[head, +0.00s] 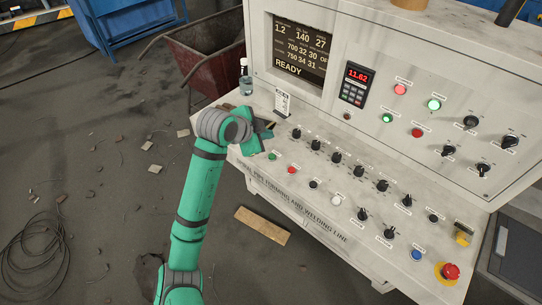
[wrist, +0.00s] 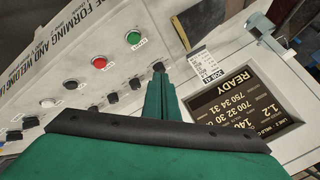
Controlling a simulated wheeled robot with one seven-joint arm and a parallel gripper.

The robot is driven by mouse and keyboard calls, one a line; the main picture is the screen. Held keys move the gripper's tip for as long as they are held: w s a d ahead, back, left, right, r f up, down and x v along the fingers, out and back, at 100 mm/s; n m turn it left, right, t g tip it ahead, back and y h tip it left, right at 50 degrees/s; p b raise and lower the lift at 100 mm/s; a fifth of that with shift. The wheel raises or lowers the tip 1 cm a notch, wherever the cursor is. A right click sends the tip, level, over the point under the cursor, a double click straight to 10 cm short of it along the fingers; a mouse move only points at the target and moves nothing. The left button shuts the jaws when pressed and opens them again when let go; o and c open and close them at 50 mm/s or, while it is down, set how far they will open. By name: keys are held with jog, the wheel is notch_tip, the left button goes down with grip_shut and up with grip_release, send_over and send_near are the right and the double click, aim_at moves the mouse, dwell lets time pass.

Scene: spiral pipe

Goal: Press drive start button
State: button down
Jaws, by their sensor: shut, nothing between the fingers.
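A green push button (head: 272,156) sits at the left end of the sloping control desk, and it also shows in the wrist view (wrist: 133,38). Its label is too small to read, so I cannot tell whether it is the drive start button. A lit green button (head: 434,104) and another green button (head: 387,118) are on the upright panel. My gripper (head: 266,130) is over the desk's left end, close above the green push button in the head view. In the wrist view my gripper's fingers (wrist: 158,68) are together and empty, apart from that button.
A red button (head: 291,170) is right of the green one, followed by several black knobs (head: 336,157). A bottle (head: 245,80) and a small white card (head: 282,102) stand on the desk. A red emergency stop (head: 451,271) is at the right end. The screen (head: 299,50) reads READY.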

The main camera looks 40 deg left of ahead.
send_over(270, 158)
notch_tip(270, 158, down, 5)
jog(key=shift+s+f, duration=0.1)
jog(key=shift+f, duration=0.05)
jog(key=shift+a+f, duration=0.1)
jog(key=shift+f, duration=0.8)
jog(key=shift+a, duration=0.1)
dwell(0.3)
dwell(0.8)
jog(key=shift+d+f, duration=0.25)
jog(key=shift+s+a+f, duration=0.15)
jog(key=shift+a+f, duration=0.05)
jog(key=shift+a, duration=0.1)
